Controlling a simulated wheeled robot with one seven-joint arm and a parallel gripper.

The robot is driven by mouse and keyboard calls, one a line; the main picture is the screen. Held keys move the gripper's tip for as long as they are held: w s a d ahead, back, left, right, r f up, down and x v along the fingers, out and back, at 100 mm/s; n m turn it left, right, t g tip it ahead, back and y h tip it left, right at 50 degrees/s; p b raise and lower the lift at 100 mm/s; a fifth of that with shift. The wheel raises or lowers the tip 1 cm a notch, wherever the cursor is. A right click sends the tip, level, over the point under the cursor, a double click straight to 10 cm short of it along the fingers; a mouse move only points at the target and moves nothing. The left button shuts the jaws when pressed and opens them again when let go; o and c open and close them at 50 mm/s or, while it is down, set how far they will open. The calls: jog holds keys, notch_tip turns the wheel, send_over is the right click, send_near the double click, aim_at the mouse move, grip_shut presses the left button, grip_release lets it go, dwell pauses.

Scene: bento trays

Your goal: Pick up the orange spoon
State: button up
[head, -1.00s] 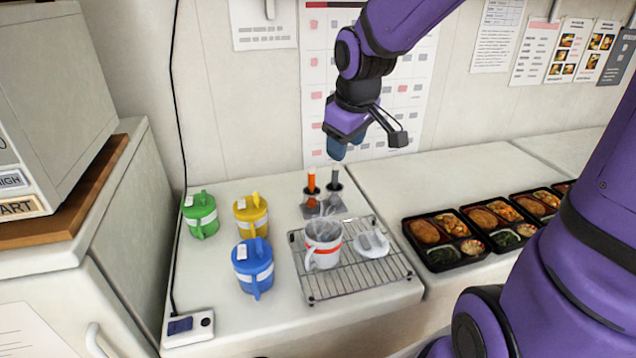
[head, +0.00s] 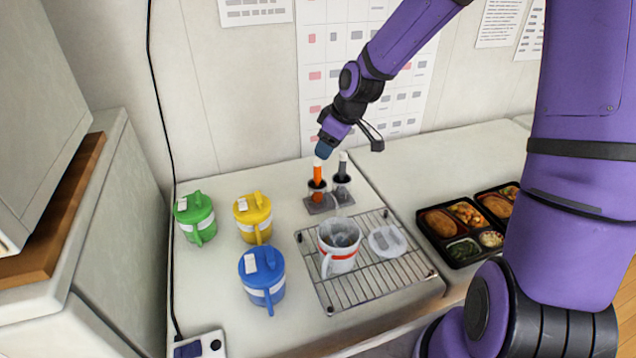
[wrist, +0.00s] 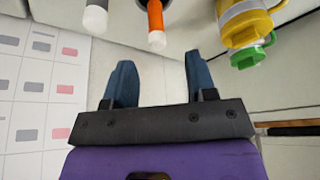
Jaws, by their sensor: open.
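The orange spoon (head: 318,176) stands upright in a dark holder (head: 316,197) at the back of the counter, its handle pointing up with a pale tip. In the wrist view the orange handle (wrist: 156,24) is ahead of and between the two blue fingers. A grey-handled utensil (head: 342,164) stands in a second holder just to its right; it also shows in the wrist view (wrist: 96,18). My gripper (head: 323,150) is above the orange handle, near its tip in the head view. In the wrist view my gripper (wrist: 158,80) is open and empty, fingers apart.
Green (head: 195,217), yellow (head: 254,219) and blue (head: 262,276) lidded mugs stand left of a wire rack (head: 345,292). The rack bears a white mug (head: 338,254) and a lid (head: 387,241). Bento trays (head: 462,251) lie right. A wall (head: 240,110) is close behind.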

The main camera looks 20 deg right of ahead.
aim_at(318, 159)
jog(key=shift+x, duration=1.8)
jog(key=shift+w+x, duration=0.2)
jog(key=shift+x, duration=1.1)
jog(key=shift+w+x, duration=0.15)
jog(key=shift+x, duration=1.15)
jog(key=shift+r, duration=0.1)
grip_shut()
